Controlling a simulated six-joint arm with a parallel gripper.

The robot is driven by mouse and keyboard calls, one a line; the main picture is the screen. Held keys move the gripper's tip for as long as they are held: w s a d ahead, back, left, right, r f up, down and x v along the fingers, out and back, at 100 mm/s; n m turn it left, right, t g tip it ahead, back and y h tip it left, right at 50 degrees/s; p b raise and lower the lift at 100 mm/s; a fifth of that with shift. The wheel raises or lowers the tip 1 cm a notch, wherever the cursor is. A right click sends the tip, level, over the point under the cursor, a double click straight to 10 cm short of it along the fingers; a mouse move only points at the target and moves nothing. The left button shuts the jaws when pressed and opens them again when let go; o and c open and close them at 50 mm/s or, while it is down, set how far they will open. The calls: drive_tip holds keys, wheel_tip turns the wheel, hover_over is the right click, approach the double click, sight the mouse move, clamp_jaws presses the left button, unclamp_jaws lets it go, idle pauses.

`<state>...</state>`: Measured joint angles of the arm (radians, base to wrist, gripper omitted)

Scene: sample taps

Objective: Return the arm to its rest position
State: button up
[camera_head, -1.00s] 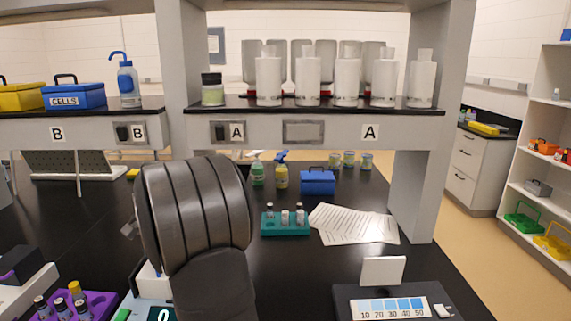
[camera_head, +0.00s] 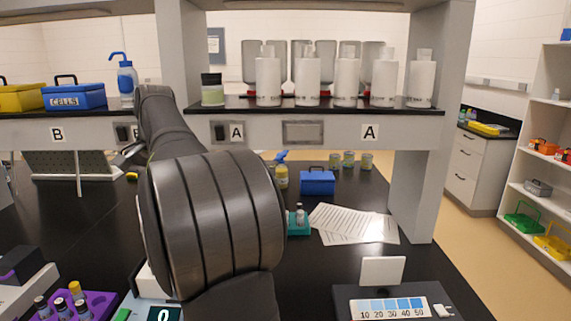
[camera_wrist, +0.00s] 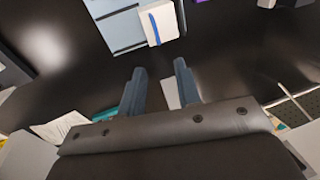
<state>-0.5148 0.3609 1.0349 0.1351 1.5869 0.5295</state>
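My arm rises through the left middle of the head view, its thick dark links covering part of the bench and shelf front. My gripper (camera_wrist: 160,90) shows in the wrist view as two dark blue-grey fingers set apart, with nothing between the tips. It is open and empty above the black bench top (camera_wrist: 215,55). In the head view the gripper itself cannot be made out.
A purple rack (camera_head: 97,301) with several vials stands front left. A teal rack (camera_head: 298,228) is partly hidden behind my arm. Papers (camera_head: 352,224), a blue box (camera_head: 317,182) and a colour-scale device (camera_head: 391,308) lie to the right. The shelf (camera_head: 300,105) holds several bottles.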

drive_tip(key=shift+s+d+r+t, duration=0.15)
drive_tip(key=shift+s+t, duration=0.35)
drive_tip(key=shift+s, duration=0.45)
drive_tip(key=shift+s+a+r+t, duration=0.15)
drive_tip(key=shift+s+t, duration=0.35)
drive_tip(key=shift+s, duration=0.5)
drive_tip(key=shift+s+d+r+t, duration=0.15)
drive_tip(key=shift+s+t, duration=0.35)
drive_tip(key=shift+s, duration=0.45)
drive_tip(key=shift+c, duration=0.4)
